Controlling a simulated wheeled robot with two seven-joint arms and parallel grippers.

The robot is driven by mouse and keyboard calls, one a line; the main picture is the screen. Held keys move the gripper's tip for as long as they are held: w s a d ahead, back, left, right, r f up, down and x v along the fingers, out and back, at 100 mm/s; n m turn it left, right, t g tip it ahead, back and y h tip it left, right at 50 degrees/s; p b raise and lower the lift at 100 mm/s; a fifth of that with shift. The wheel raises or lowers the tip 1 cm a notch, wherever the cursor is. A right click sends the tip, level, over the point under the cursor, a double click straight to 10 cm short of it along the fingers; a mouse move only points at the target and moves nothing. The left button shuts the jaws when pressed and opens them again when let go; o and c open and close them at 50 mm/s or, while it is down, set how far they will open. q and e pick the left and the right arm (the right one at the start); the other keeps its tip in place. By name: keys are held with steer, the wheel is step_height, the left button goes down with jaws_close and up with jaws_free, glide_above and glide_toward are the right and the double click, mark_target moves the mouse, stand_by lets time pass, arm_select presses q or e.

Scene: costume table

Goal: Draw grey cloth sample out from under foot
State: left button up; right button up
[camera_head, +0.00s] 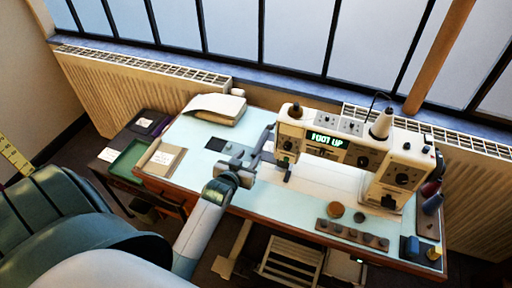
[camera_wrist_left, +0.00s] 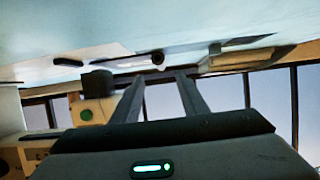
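The cream sewing machine (camera_head: 340,150) stands on the pale blue table, with "FOOT UP" on its green display. Its presser foot (camera_head: 287,168) hangs at the left end. A small grey flat patch (camera_head: 267,147) shows between my left gripper and the machine; it may be the grey cloth sample, but the arm and machine hide much of this area. My right gripper is not in view.
A folded cream cloth stack (camera_head: 215,109) lies at the back left. A dark square (camera_head: 215,144) and a beige packet (camera_head: 164,160) lie at left. The front left tabletop is fairly clear.

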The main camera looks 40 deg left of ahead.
mark_target(257, 147)
arm_select(q)
steer(key=p+x, duration=0.1)
steer(key=x, duration=0.7)
steer(key=shift+w+f, duration=0.1)
steer(key=shift+w, duration=0.05)
jaws_close()
